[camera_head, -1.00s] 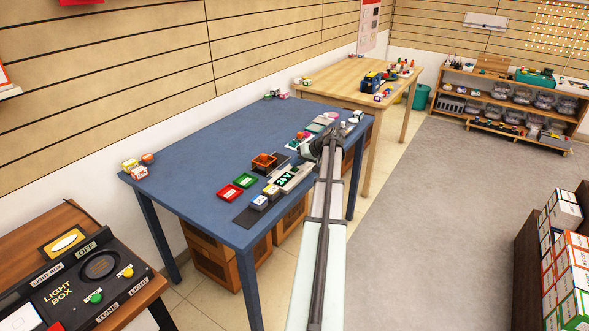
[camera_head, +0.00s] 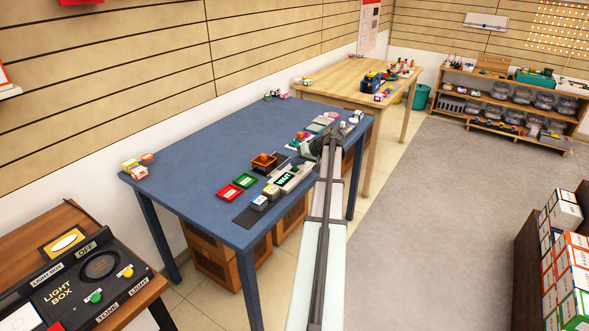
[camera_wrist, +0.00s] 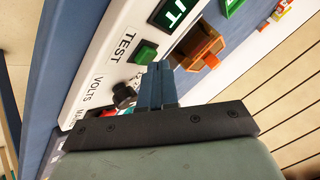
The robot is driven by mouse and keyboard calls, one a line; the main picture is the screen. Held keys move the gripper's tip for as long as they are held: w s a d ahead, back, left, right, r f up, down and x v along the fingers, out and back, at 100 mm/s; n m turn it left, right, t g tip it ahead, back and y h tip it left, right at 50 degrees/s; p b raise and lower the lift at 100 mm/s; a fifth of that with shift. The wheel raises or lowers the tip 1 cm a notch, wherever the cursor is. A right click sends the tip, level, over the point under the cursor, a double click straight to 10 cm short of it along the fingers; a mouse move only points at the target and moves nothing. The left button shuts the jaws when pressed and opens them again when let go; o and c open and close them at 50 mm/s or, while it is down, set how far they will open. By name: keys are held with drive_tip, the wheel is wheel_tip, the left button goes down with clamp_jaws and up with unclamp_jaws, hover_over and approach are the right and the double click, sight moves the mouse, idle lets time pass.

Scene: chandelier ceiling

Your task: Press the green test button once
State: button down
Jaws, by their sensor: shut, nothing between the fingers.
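The green test button (camera_wrist: 146,52) sits on a white panel beside the label TEST in the wrist view. My gripper (camera_wrist: 159,68) is shut and empty, its fingertips just beside and below the button in that view. I cannot tell whether they touch it. A black knob (camera_wrist: 124,95) is left of the fingers. The tester's display (camera_head: 285,179) shows WAIT in the head view; part of it (camera_wrist: 175,12) shows in the wrist view. In the head view my gripper's end (camera_head: 322,145) is over the blue table's right side, and the button cannot be made out.
The table's left half is mostly clear.

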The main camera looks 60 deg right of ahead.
sight(297, 168)
drive_tip(key=shift+r, duration=0.6)
drive_tip(key=shift+r, duration=0.1)
drive_tip(key=shift+r, duration=2.45)
